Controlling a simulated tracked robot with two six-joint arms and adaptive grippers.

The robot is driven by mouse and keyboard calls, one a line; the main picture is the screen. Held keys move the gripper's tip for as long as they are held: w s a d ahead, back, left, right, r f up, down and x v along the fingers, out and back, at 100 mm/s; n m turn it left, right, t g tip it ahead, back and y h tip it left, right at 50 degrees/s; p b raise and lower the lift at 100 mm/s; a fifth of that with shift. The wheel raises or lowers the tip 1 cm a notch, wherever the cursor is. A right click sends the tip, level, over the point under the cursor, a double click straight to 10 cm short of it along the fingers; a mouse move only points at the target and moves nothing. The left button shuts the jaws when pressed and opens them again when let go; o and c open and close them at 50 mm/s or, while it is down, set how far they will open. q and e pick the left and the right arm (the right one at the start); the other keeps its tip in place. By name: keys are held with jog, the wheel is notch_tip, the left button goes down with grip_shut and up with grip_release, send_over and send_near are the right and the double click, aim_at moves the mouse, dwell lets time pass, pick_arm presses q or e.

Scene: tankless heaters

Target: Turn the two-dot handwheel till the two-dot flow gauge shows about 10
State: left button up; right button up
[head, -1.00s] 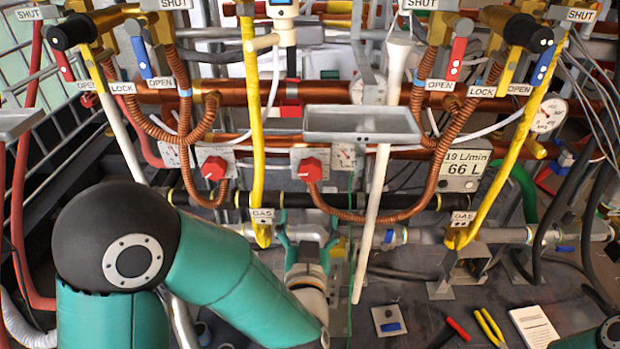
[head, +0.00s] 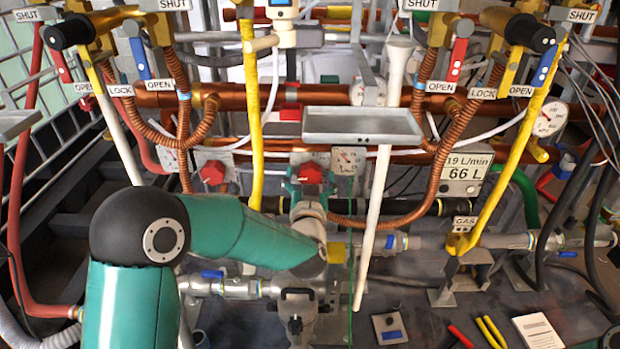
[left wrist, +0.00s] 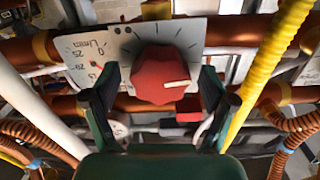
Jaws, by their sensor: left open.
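The red handwheel (head: 310,172) is on a pale plate on the lower copper pipe, left of its flow gauge (head: 345,160). In the left wrist view the handwheel (left wrist: 158,78) has a white mark pointing right. Two small dark dots show on the plate above it. The L/min gauge (left wrist: 86,58) is partly cut off by a finger, and its reading is unclear. My left gripper (head: 309,190) is open at the handwheel, with one finger on each side; whether they touch it is unclear. My right gripper is not in view.
Another red handwheel (head: 213,173) with a gauge is to the left. A grey tray (head: 362,125) and a slanting white pipe (head: 372,230) stand close on the right. A yellow pipe (head: 252,110) runs between the handwheels. Pliers and a booklet (head: 537,331) lie below right.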

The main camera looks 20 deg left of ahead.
pick_arm(q)
jog(key=c, duration=1.2)
jog(key=shift+o, duration=0.2)
jog(key=n+b, duration=0.3)
jog(key=b, duration=0.1)
jog(key=shift+f+n, duration=0.2)
jog(key=shift+n, duration=0.2)
jog(key=shift+r+n+b, duration=0.15)
jog(key=shift+n+b, duration=1.3)
jog(key=shift+n, duration=0.15)
jog(key=o, duration=1.2)
jog(key=shift+c, duration=0.2)
